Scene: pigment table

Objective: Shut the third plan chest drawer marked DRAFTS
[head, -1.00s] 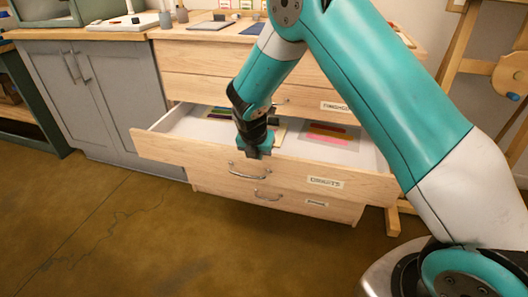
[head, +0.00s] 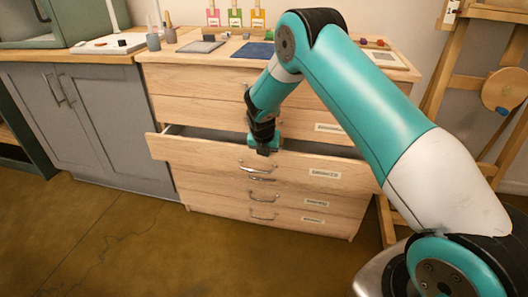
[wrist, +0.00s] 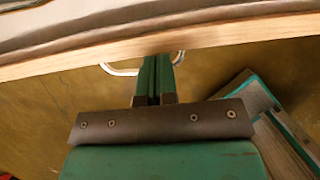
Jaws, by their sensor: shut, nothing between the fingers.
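The third plan chest drawer (head: 215,156) bears a label (head: 325,174) that is too blurred to read surely. It stands partly out of the chest, with a narrow dark gap behind its front. My gripper (head: 265,152) is shut and empty at the front's top edge, just above the curved metal handle (head: 253,167). In the wrist view my closed fingers (wrist: 157,75) point at the drawer's pale wooden front edge (wrist: 220,38), and the handle (wrist: 118,69) shows beside and behind them. I cannot tell whether the fingertips touch the wood.
The other drawers (head: 215,181) look shut. Grey cabinets (head: 110,120) stand to the left and a wooden easel (head: 470,80) to the right. Colour swatches (head: 235,17) and a blue mat (head: 254,50) are on top of the chest. The floor (head: 130,240) in front is clear.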

